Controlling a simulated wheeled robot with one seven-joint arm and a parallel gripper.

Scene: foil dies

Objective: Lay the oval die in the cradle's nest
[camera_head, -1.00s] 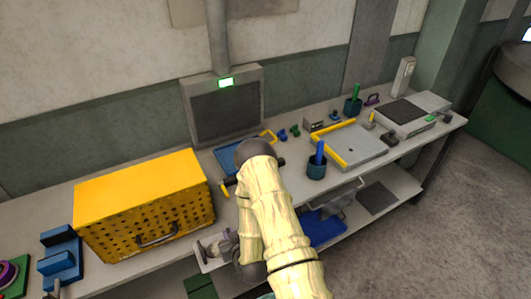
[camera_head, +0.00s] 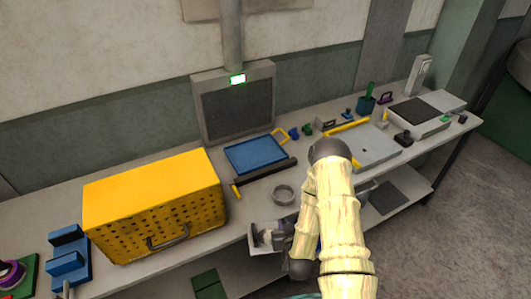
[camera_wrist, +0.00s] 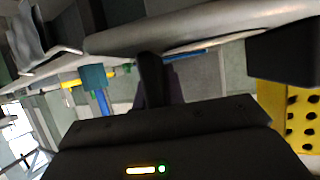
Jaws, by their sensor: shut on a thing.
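My gripper (camera_head: 268,236) is low in front of the bench edge in the head view, left of my forearm, small and partly hidden. In the wrist view, which is upside down, its dark body fills the bottom. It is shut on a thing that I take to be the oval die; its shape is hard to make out. I cannot tell which fixture is the cradle. A round grey ring (camera_head: 284,193) lies on the bench just beyond my gripper, apart from it.
A yellow perforated box (camera_head: 155,205) stands left of my gripper. A blue tray (camera_head: 255,154) and dark bar (camera_head: 265,170) lie behind. A grey plate with yellow rails (camera_head: 375,151) is on the right, partly behind my arm. A teal cup (camera_wrist: 93,77) holds something blue.

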